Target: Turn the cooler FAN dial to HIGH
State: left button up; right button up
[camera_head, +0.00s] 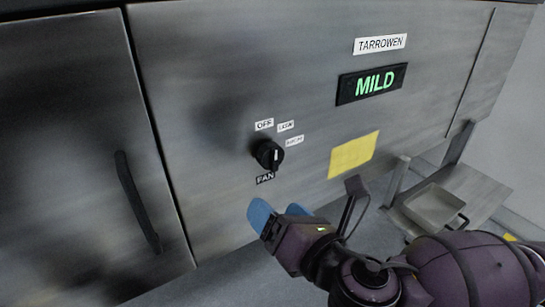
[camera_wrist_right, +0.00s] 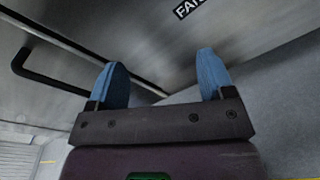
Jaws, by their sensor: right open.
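The black FAN dial (camera_head: 269,154) is on the steel cooler front, with labels OFF (camera_head: 264,124), LOW (camera_head: 286,126) and HIGH (camera_head: 294,140) around its top and right. A FAN label (camera_head: 265,178) sits just below it. A pale mark shows on the knob; I cannot tell exactly which label it points to. My right gripper (camera_head: 278,211) is below the dial, apart from it, its blue fingers open and empty. In the wrist view, the open fingers (camera_wrist_right: 163,75) show the FAN label (camera_wrist_right: 187,9) above them; the dial is out of that view. My left gripper is not in view.
A green MILD display (camera_head: 374,83) and a TARROWEN plate (camera_head: 380,44) are at the upper right. A yellow note (camera_head: 353,155) is right of the dial. A black handle (camera_head: 137,201) stands out at left. A tray (camera_head: 433,206) sits on a low stand at right.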

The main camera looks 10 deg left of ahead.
aim_at(273, 157)
jog(key=w+d+r+n+t, duration=0.1)
jog(key=d+r+n, duration=0.4)
jog(key=n, duration=0.4)
jog(key=p+x, duration=0.1)
jog(key=x, duration=1)
jog(key=shift+a, duration=0.15)
jog(key=c, duration=0.9)
